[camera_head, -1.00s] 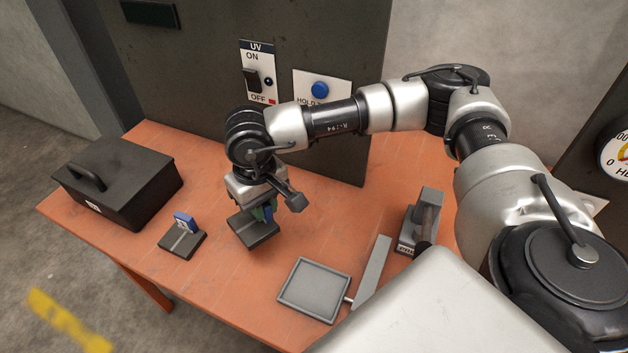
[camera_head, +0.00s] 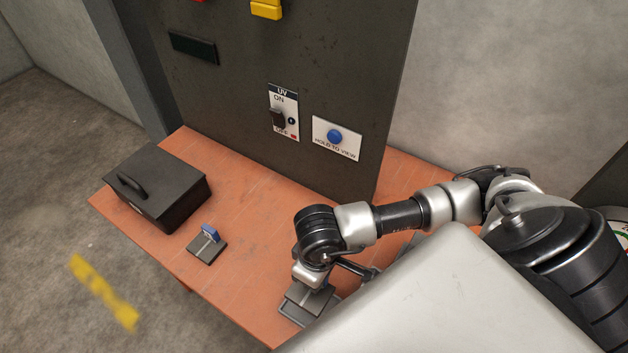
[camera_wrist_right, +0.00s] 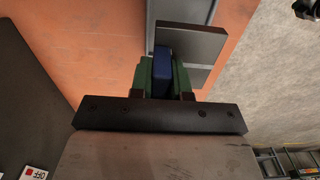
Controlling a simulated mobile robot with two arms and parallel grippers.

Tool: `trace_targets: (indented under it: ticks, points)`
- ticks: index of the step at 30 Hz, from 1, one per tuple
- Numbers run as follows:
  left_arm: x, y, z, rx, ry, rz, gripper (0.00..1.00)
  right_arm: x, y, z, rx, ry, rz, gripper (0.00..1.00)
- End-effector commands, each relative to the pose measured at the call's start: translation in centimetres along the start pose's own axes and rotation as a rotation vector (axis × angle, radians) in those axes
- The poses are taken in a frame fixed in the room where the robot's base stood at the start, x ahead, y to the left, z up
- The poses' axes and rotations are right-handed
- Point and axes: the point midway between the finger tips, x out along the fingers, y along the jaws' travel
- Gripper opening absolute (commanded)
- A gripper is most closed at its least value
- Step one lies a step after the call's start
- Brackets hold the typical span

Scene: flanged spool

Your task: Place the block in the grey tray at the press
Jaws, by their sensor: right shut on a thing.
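My right gripper (camera_head: 307,284) is shut on the block (camera_wrist_right: 162,76), a blue piece with a dark square plate at its far end. Its green fingers press the blue part from both sides in the right wrist view. In the head view the block's dark plate (camera_head: 308,301) shows below the gripper. The grey tray (camera_wrist_right: 198,77) lies behind the plate in the wrist view, largely covered by it. In the head view arm and plate hide most of the tray. I cannot tell whether the plate touches it. My left gripper is out of view.
A similar blue piece on a dark base (camera_head: 207,247) stands on the orange table (camera_head: 240,275). A black case (camera_head: 158,188) with a handle is at the table's left end. A dark upright panel with a UV switch (camera_head: 284,114) and a blue button (camera_head: 335,137) rises behind.

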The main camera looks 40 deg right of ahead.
Motion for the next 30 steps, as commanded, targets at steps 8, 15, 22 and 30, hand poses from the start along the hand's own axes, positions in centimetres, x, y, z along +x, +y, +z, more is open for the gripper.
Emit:
trace_targets:
  ticks: [8,15,22,30]
  points:
    - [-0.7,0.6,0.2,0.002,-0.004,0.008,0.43,3.8,0.0,0.0,0.000,-0.001,-0.001,0.00]
    - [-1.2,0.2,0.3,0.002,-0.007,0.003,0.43,6.8,-0.1,0.0,0.001,-0.003,-0.002,0.00]
    - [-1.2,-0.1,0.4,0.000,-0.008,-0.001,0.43,7.7,-0.1,0.0,-0.001,0.001,-0.002,0.00]
    - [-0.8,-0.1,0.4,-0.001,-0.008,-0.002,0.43,8.1,0.0,0.0,0.000,-0.001,0.000,0.18]
